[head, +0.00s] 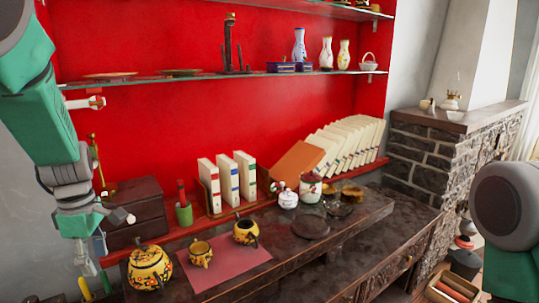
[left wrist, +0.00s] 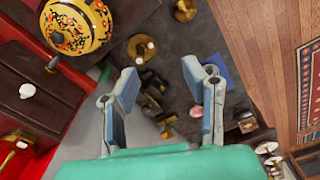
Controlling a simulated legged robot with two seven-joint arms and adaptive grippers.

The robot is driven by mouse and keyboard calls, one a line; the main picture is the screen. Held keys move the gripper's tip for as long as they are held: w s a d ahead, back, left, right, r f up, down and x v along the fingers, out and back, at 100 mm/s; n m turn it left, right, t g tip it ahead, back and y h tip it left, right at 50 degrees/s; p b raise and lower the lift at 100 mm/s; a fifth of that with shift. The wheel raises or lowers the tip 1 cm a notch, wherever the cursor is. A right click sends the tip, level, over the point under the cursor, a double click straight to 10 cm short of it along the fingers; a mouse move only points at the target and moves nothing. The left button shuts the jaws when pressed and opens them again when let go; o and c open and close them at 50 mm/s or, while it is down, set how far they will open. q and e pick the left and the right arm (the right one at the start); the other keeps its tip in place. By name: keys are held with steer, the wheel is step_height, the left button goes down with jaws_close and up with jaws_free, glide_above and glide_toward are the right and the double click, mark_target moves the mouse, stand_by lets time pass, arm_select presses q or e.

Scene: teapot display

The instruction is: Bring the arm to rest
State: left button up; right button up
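My left gripper (head: 93,258) hangs pointing down at the left of the head view, left of the dark wooden cabinet. In the left wrist view its two blue-grey fingers (left wrist: 168,84) are apart with nothing held between them. A yellow painted teapot (head: 149,268) stands on the cabinet top, to the right of the gripper and apart from it. It also shows at the top left of the left wrist view (left wrist: 76,27). My right arm shows only as a link at the right edge; its gripper is out of view.
A dark wooden box (head: 135,207) stands close to the left gripper. A glass shelf (head: 200,77) crosses the red wall above. The cabinet's front right top is bare.

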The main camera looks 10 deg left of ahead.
arm_select(q)
steer(key=s+d+f+m+y+b, duration=0.1)
steer(key=s+f+m+b, duration=0.2)
steer(key=s+f+m, duration=0.75)
steer(key=s+d+f+m+y+b, duration=0.1)
steer(key=s+d+f+b, duration=0.15)
steer(key=f, duration=1.45)
steer(key=s+d+f+m+h+b, duration=0.1)
steer(key=s+d+f+m+b, duration=0.1)
steer(key=s+d+f+m, duration=0.2)
steer(key=s+d+f+m+h+b, duration=0.1)
steer(key=s+d+f+m+b, duration=0.2)
steer(key=s, duration=0.6)
step_height(320, 180, down, 3)
steer(key=d+m, duration=0.2)
steer(key=m, duration=0.1)
steer(key=shift+t, duration=0.3)
steer(key=shift+w, duration=0.1)
